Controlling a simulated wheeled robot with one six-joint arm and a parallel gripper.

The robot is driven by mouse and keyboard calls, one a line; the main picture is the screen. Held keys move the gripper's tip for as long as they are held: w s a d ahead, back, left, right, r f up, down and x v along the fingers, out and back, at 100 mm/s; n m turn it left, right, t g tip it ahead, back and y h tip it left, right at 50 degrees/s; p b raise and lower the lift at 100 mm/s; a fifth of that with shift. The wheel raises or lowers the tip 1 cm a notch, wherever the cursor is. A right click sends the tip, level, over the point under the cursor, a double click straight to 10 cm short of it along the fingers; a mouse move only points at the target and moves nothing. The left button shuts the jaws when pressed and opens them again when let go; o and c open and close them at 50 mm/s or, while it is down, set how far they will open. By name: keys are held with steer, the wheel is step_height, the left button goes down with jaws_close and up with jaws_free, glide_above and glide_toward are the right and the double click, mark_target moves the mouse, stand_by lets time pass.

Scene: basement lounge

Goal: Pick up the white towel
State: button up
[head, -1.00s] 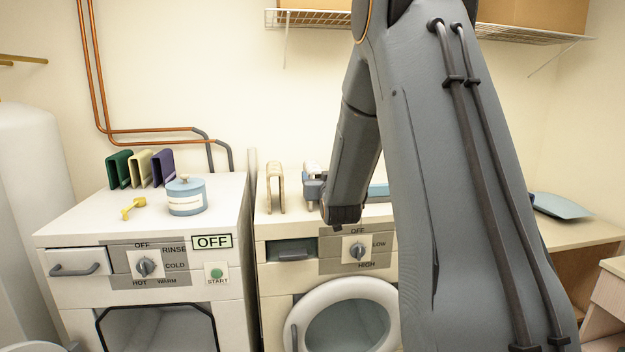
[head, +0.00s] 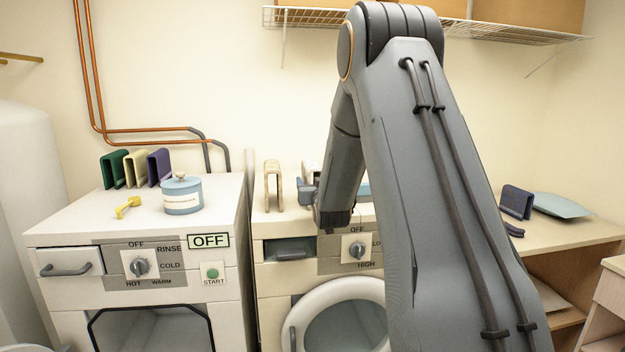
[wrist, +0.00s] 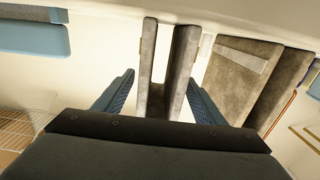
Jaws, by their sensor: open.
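A folded towel (wrist: 148,65) stands upright between my gripper's fingers in the wrist view. It looks grey-brown there, in shade. In the head view a whitish piece (head: 311,170) shows behind my gripper (head: 306,192) on the right-hand machine's top, mostly hidden by my arm; it appears to be the same towel. My gripper (wrist: 160,80) is open, with one blue finger on each side of the towel. I cannot tell whether either finger touches it. A cream folded towel (head: 273,187) stands beside it, also seen at the right of the wrist view (wrist: 238,75).
A blue item (head: 364,190) lies right of my gripper on the machine (head: 268,229). The left machine bears a blue canister (head: 183,196), a yellow scoop (head: 128,206) and green, cream and purple folded cloths (head: 135,169). A wire shelf (head: 330,19) hangs above.

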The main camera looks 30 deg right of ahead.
steer(key=shift+p+x, duration=0.7)
steer(key=shift+x, duration=1.05)
steer(key=shift+c, duration=0.3)
steer(key=c, duration=1.2)
steer(key=shift+r, duration=0.1)
